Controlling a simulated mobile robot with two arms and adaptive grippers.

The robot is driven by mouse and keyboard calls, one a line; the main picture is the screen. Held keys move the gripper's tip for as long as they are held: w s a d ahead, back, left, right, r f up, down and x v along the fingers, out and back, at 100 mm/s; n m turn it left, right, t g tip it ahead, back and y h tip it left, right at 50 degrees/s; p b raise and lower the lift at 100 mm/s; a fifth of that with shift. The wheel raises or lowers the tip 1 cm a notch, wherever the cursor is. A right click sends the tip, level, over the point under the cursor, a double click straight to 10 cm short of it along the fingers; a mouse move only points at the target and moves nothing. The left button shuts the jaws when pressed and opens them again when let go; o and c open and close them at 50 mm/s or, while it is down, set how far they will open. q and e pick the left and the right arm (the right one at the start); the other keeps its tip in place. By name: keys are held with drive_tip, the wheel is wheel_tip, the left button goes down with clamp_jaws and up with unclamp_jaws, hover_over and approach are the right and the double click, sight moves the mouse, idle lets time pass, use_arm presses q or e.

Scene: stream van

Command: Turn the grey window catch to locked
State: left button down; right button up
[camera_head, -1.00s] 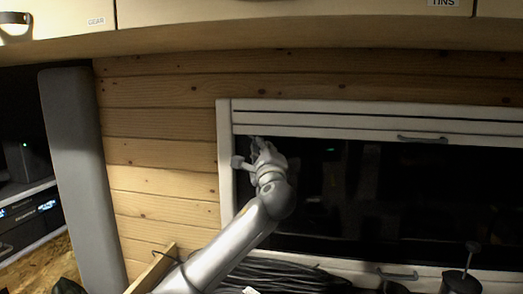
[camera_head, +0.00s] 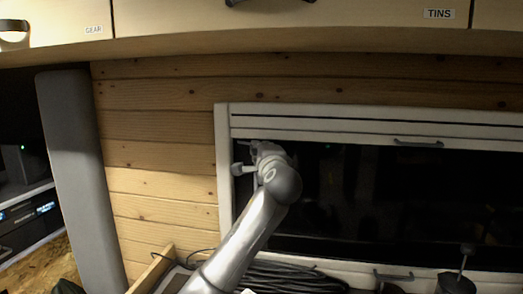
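A window with a white frame (camera_head: 224,160) and a dark pane fills the right half of the view. My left gripper (camera_head: 256,152) is at the window's upper left, close to the frame's left side; its arm comes up from the bottom. The wrist hides most of its fingers, so its opening cannot be made out. A small grey knob-like piece (camera_head: 238,169) shows just left of the wrist, in front of the frame's edge. I cannot tell whether it is the window catch or part of my gripper, nor read the catch's position. My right gripper is out of view.
Overhead cabinets (camera_head: 290,18) run above. A grey bar handle (camera_head: 418,143) is on the window's top rail and another (camera_head: 393,276) at the bottom. Coiled black cable (camera_head: 285,277) lies below the window. A dark container (camera_head: 459,283) stands at the lower right.

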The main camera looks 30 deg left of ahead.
use_arm(q)
drive_tip(key=shift+f, duration=0.1)
drive_tip(key=c, duration=1.5)
unclamp_jaws()
drive_tip(key=shift+s, duration=0.1)
drive_tip(key=v, duration=0.8)
